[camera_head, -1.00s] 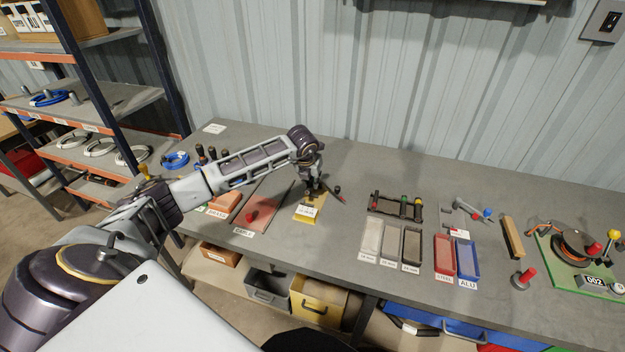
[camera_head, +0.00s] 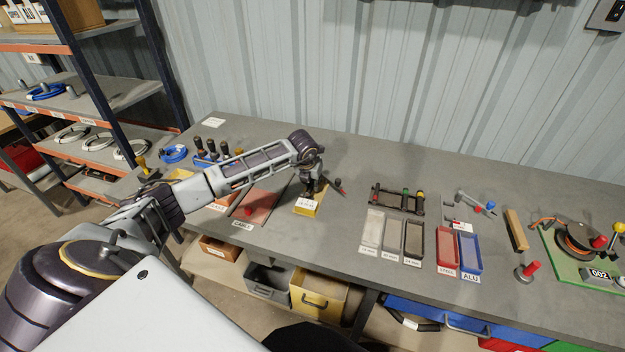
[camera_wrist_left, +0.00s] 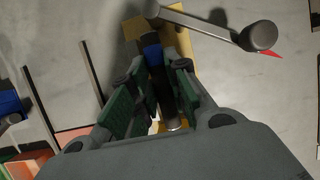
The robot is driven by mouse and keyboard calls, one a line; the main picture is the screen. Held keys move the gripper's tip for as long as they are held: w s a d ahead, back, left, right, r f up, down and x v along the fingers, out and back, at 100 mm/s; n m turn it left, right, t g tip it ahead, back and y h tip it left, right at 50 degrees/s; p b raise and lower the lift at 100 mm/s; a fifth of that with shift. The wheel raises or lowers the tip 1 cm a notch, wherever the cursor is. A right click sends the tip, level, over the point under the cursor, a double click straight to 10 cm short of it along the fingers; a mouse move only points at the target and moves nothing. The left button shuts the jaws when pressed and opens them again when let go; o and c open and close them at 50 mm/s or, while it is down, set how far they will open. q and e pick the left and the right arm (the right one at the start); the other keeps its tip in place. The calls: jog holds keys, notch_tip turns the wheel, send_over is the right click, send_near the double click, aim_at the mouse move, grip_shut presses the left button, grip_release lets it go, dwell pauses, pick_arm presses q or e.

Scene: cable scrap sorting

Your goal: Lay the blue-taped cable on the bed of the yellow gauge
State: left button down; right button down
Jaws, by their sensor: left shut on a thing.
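My left gripper (camera_head: 312,192) is over the yellow gauge (camera_head: 307,210), which stands on the bench with a white label on its front. In the left wrist view the gripper (camera_wrist_left: 152,98) is shut on the dark blue-taped cable (camera_wrist_left: 156,76). The blue tape (camera_wrist_left: 152,54) shows just beyond the green finger pads, and a bright bare end shows near the palm. The yellow gauge (camera_wrist_left: 180,42) lies under and around the far part of the cable. I cannot tell whether the cable touches its bed. My right gripper is out of view.
A grey lever with a round knob (camera_wrist_left: 260,36) and red tip sticks out beside the gauge. A red tray (camera_head: 262,204) lies left of it; a dark rack (camera_head: 397,198) and grey bins (camera_head: 391,236) stand right. Bare bench lies between gauge and rack.

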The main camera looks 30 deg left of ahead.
pick_arm(q)
jog(key=shift+f, duration=0.4)
jog(key=shift+f, duration=0.1)
dwell(0.3)
jog(key=shift+s+b, duration=0.1)
jog(key=shift+b, duration=0.25)
jog(key=shift+s+d+f+b, duration=0.15)
jog(key=shift+s+f+b, duration=0.15)
jog(key=shift+f+b, duration=0.4)
dwell(0.8)
jog(key=shift+w+f, duration=0.1)
jog(key=shift+f, duration=0.05)
jog(key=c, duration=1.3)
grip_release()
jog(key=shift+w, duration=0.25)
jog(key=shift+a, duration=0.2)
jog(key=shift+w+a+r, duration=0.1)
jog(key=shift+a+r, duration=0.05)
jog(key=shift+r, duration=0.15)
